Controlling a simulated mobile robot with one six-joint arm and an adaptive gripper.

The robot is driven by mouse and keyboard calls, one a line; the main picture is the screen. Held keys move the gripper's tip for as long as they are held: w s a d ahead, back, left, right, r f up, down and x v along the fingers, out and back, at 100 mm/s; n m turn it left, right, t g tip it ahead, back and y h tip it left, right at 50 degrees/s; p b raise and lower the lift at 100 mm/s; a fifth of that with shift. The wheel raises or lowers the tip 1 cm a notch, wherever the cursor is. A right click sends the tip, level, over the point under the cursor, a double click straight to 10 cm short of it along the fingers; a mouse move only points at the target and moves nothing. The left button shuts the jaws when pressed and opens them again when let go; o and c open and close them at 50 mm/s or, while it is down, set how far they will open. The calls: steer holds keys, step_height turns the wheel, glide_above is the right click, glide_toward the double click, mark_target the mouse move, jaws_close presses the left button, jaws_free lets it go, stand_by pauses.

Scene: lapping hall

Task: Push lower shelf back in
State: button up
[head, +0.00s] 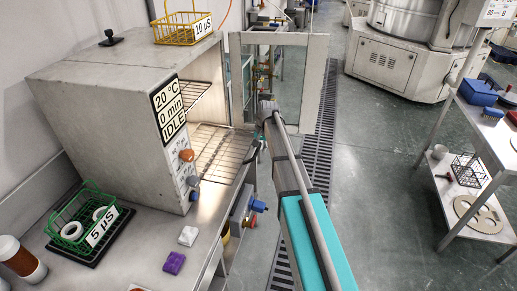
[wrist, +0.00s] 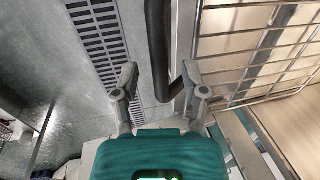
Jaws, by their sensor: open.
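The grey oven cabinet (head: 110,95) stands on the bench with its glass door (head: 282,85) swung open. Inside, the lower shelf (head: 215,152) is a wire rack that reaches out through the opening. The upper shelf (head: 197,93) is further in. My gripper (head: 257,146) is at the outer end of the lower shelf, just outside the opening. In the wrist view my gripper (wrist: 160,82) has its fingers apart with nothing between them. The wire rack (wrist: 262,50) is right of the fingers there; whether they touch is unclear.
A dark bar (wrist: 157,45) runs just beyond the fingers in the wrist view. A yellow basket (head: 183,27) sits on the oven.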

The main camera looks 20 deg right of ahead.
steer(key=shift+c, duration=0.3)
jaws_close()
steer(key=shift+w, duration=0.1)
